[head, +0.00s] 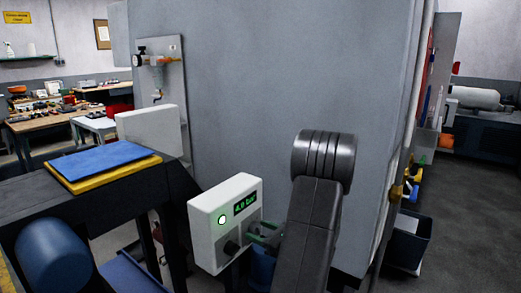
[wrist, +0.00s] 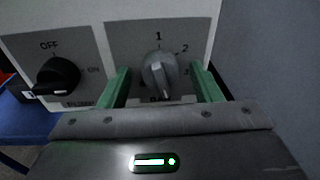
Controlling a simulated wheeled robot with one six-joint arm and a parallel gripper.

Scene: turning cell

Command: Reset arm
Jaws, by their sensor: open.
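My gripper (wrist: 160,70) is open in the wrist view, with one green finger on each side of a grey rotary knob (wrist: 158,75). A gap shows between each finger and the knob. Marks 1 and 2 are printed above it; its lower label is partly hidden by my gripper. In the head view, my gripper (head: 264,236) is at the right side of a white control box (head: 208,222), with my arm to its right.
A black OFF/ON knob (wrist: 57,77) sits left of the grey one. A large grey cabinet (head: 270,90) stands close behind the control box. A dark bench with a blue plate (head: 103,160) is at the left. Open floor (head: 470,210) lies to the right.

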